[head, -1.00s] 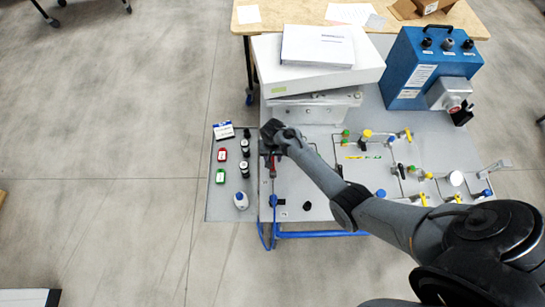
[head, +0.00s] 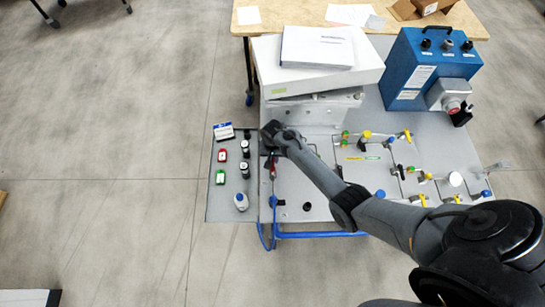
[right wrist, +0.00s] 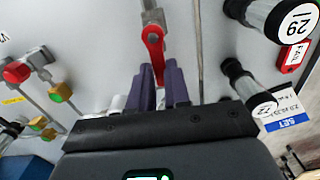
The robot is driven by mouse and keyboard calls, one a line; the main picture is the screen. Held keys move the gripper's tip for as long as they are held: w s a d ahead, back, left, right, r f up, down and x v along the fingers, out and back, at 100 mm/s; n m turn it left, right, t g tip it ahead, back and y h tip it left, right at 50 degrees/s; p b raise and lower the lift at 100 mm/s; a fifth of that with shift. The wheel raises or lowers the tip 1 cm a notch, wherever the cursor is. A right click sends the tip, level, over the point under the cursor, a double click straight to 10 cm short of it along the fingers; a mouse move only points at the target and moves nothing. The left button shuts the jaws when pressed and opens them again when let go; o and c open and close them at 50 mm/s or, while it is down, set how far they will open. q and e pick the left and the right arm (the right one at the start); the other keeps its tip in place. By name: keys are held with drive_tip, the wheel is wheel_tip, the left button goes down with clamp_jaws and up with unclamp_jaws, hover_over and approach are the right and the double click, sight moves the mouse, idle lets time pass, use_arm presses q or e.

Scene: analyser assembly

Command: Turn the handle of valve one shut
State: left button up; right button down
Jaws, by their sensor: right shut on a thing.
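A red valve handle (right wrist: 153,47) on a metal stem stands on the grey panel in the right wrist view. The two dark purple fingers of my right gripper (right wrist: 159,84) are close together on its lower end, which they partly hide. In the head view the right gripper (head: 270,157) is at the panel's left part, with a little of the red handle (head: 272,172) showing below it. No label naming this valve is readable. My left gripper is in neither view.
Other coloured valves (head: 367,135) and a blue box (head: 402,72) stand to the right.

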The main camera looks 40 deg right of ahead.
drive_tip(key=m+p, duration=0.2)
drive_tip(key=s+m+p, duration=0.1)
drive_tip(key=shift+d+r+m, duration=0.2)
drive_tip(key=shift+d+m, duration=0.1)
drive_tip(key=shift+d, duration=0.05)
drive_tip(key=m+p, duration=0.1)
drive_tip(key=m, duration=0.1)
drive_tip(key=s+m+p, duration=0.1)
drive_tip(key=m, duration=0.1)
drive_tip(key=shift+s+d+m, duration=0.15)
drive_tip(key=shift+d+m, duration=0.05)
drive_tip(key=shift+m, duration=0.1)
drive_tip(key=shift+s+f+m+p, duration=0.1)
drive_tip(key=shift+s+m+p, duration=0.25)
drive_tip(key=shift+m, duration=0.55)
drive_tip(key=m, duration=0.2)
drive_tip(key=shift+s+a+m, duration=0.1)
drive_tip(key=shift+s+m, duration=0.3)
drive_tip(key=m, duration=0.2)
drive_tip(key=s+m, duration=0.1)
drive_tip(key=shift+a+f+p, duration=0.1)
drive_tip(key=shift+a+p, duration=0.15)
drive_tip(key=shift+p, duration=0.05)
drive_tip(key=shift+s+m, duration=0.15)
drive_tip(key=shift+m, duration=0.55)
drive_tip(key=c, duration=1.1)
unclamp_jaws()
